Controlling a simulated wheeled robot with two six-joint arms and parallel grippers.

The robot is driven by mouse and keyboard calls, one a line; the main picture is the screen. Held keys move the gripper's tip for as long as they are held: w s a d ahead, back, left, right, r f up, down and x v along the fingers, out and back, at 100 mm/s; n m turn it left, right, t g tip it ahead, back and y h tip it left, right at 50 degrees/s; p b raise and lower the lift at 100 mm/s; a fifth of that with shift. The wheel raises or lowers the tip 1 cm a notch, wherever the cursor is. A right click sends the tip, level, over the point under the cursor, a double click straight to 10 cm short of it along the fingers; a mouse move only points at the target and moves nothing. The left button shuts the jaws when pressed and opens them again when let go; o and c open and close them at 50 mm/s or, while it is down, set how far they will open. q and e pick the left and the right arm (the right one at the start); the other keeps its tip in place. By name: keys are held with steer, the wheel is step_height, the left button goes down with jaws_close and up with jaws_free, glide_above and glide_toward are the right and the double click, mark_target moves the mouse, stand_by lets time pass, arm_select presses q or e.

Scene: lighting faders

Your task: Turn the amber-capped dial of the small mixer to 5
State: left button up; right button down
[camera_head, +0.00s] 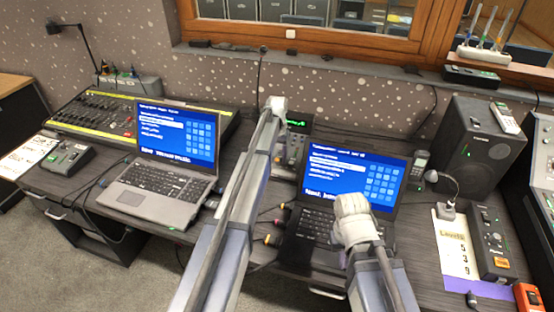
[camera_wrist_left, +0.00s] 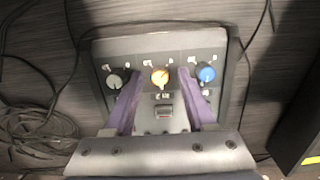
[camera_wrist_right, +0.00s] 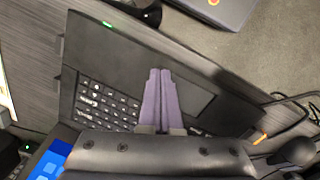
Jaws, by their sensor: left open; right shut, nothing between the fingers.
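The small mixer (camera_wrist_left: 110,50) fills the middle of the left wrist view, a grey box with a row of three dials. The amber-capped dial (camera_wrist_left: 160,76) is in the middle, between a grey dial (camera_wrist_left: 118,79) and a blue-capped dial (camera_wrist_left: 206,73). Its setting is too small to read. My left gripper (camera_wrist_left: 160,71) is open, its purple fingers to either side of the amber dial; I cannot tell whether they touch it. In the head view my left arm hides much of this area. My right gripper (camera_wrist_right: 160,72) is shut and empty above a laptop (camera_wrist_right: 110,102).
In the head view, another laptop (camera_head: 165,190) stands left of my left arm, before a large fader desk (camera_head: 100,115). A levels sheet (camera_head: 453,245), a small control box (camera_head: 491,245) and a black speaker (camera_head: 482,145) stand right. Cables lie around the mixer.

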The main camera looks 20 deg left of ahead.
arm_select(q)
steer(key=shift+c, duration=0.2)
jaws_close()
